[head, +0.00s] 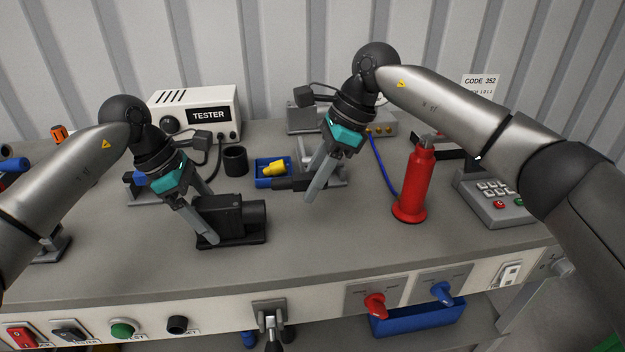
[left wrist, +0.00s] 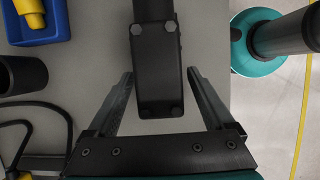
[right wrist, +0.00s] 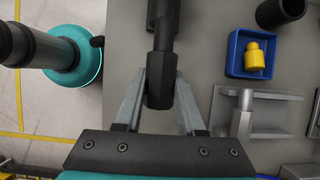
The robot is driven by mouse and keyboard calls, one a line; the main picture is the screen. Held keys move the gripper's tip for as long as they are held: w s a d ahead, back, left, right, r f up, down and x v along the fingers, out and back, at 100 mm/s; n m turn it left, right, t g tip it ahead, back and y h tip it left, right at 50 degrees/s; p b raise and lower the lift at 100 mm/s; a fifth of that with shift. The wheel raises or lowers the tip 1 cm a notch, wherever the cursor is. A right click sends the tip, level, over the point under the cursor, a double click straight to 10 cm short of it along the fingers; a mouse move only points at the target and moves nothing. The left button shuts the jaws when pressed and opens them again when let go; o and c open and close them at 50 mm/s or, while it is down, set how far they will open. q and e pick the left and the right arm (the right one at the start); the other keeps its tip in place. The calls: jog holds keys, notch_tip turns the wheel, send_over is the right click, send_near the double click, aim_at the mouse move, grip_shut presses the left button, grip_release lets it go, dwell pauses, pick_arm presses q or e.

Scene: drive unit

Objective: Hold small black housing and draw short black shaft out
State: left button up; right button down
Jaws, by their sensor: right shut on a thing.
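The small black housing (head: 232,217) rests on the workbench with its round snout facing right. My left gripper (head: 207,215) is around the housing from above. In the left wrist view its open fingers stand on either side of the housing (left wrist: 157,85) with a gap at each. The short black shaft (head: 287,184) is held by my right gripper (head: 317,187), to the right of the snout. In the head view the shaft appears higher than the snout and apart from it. In the right wrist view the fingers are shut on the shaft's thick end (right wrist: 161,85), with its thin part pointing up.
A blue tray (head: 262,180) with a yellow part and a black cup (head: 235,161) stand behind. A grey fixture (head: 335,178) is behind my right gripper. A red bottle (head: 413,180) stands to the right. The bench front between the housing and bottle is clear.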

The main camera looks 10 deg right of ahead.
aim_at(307, 174)
pick_arm(q)
jog(key=shift+r, duration=0.1)
pick_arm(e)
notch_tip(307, 174, up, 4)
jog(key=p, duration=0.3)
jog(key=shift+f+p, duration=0.15)
jog(key=shift+p, duration=0.2)
pick_arm(q)
jog(key=v, duration=2.3)
pick_arm(e)
jog(key=shift+s+f, duration=0.1)
